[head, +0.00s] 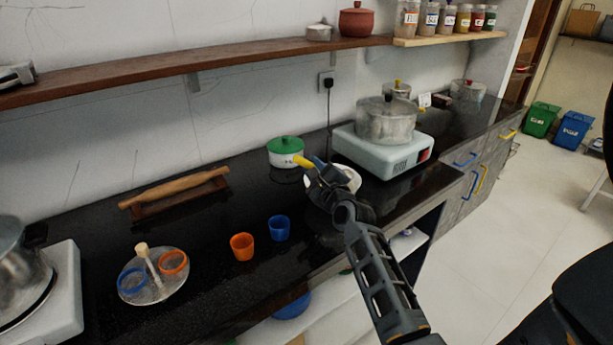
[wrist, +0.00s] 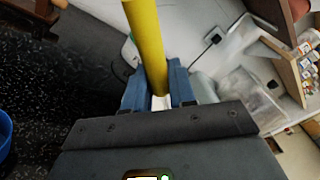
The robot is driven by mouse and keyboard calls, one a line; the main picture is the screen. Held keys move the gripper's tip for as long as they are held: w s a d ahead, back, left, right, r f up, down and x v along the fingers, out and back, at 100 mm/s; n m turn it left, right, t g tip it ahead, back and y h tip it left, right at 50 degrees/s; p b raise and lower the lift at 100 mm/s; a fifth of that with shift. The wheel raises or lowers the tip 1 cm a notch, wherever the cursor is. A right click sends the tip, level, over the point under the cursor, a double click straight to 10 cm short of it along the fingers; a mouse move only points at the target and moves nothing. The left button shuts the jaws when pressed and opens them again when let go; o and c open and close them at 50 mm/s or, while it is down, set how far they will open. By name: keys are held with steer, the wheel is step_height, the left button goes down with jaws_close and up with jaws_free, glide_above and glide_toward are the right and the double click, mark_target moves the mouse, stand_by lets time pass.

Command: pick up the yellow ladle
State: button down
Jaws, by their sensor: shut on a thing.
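The yellow ladle (wrist: 148,45) is between the fingers of my gripper (wrist: 160,98) in the wrist view, and its yellow handle runs up out of the frame. In the head view a short yellow end of the ladle (head: 302,161) shows at the fingertips of my gripper (head: 313,168). My gripper is shut on it above the black counter. The rest of the ladle is hidden or out of frame. A white dish (head: 347,178) lies behind and below my gripper, partly covered by it.
A white pot with a green lid (head: 285,152) stands just left of my gripper. A stove with a steel pot (head: 386,122) is at right. An orange cup (head: 242,246) and a blue cup (head: 279,228) stand nearer the front. A shelf (head: 150,68) runs above the counter.

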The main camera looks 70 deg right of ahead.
steer(key=s+d+r+b, duration=0.1)
steer(key=s+d+r, duration=0.2)
steer(key=s, duration=0.6)
step_height(320, 180, up, 3)
steer(key=shift+f, duration=0.15)
